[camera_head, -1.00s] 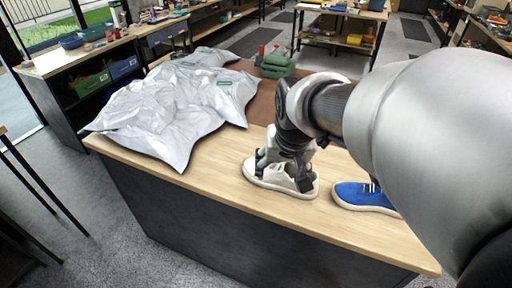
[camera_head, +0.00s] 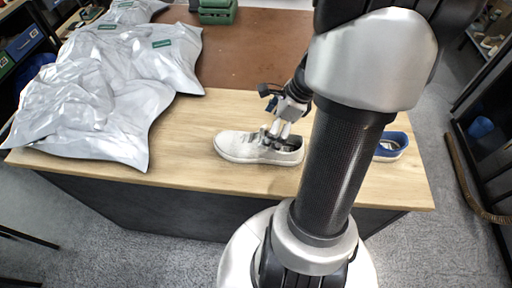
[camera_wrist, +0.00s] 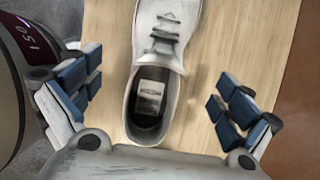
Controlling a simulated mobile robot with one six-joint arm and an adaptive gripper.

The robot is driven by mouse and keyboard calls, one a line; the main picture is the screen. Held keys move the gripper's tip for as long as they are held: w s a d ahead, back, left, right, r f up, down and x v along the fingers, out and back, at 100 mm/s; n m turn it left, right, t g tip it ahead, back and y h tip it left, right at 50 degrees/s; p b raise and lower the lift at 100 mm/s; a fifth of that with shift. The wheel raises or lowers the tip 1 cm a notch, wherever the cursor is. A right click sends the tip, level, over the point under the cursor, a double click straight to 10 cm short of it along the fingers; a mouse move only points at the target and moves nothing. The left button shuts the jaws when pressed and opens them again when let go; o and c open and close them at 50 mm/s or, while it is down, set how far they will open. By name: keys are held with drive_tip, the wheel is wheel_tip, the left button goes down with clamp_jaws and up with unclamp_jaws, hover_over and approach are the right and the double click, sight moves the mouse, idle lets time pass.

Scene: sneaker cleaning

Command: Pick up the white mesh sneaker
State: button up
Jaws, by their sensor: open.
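The white mesh sneaker (camera_head: 240,147) stands upright on the wooden part of the table in the head view, toe to the left. My gripper (camera_head: 280,125) is over its heel end and opening, partly hidden behind my arm. In the wrist view the sneaker (camera_wrist: 172,62) lies between the spread fingers of my gripper (camera_wrist: 157,92), its heel toward the palm and its toe cut off by the top edge. A gap of bare wood shows on both sides of the shoe, so the fingers are open and apart from it.
A blue sneaker (camera_head: 392,146) stands to the right, partly hidden by my arm. Crumpled silvery bags (camera_head: 95,100) cover the table's left side. A green case (camera_head: 217,12) sits at the back. The brown mat (camera_head: 255,62) behind the white sneaker is mostly clear.

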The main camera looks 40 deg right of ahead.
sight(265, 134)
drive_tip(key=b+x, duration=0.1)
drive_tip(key=x, duration=0.3)
drive_tip(key=shift+w, duration=0.1)
drive_tip(key=b+x, duration=0.3)
drive_tip(key=x, duration=0.2)
drive_tip(key=shift+w+a+f, duration=0.1)
drive_tip(key=c, duration=1.5)
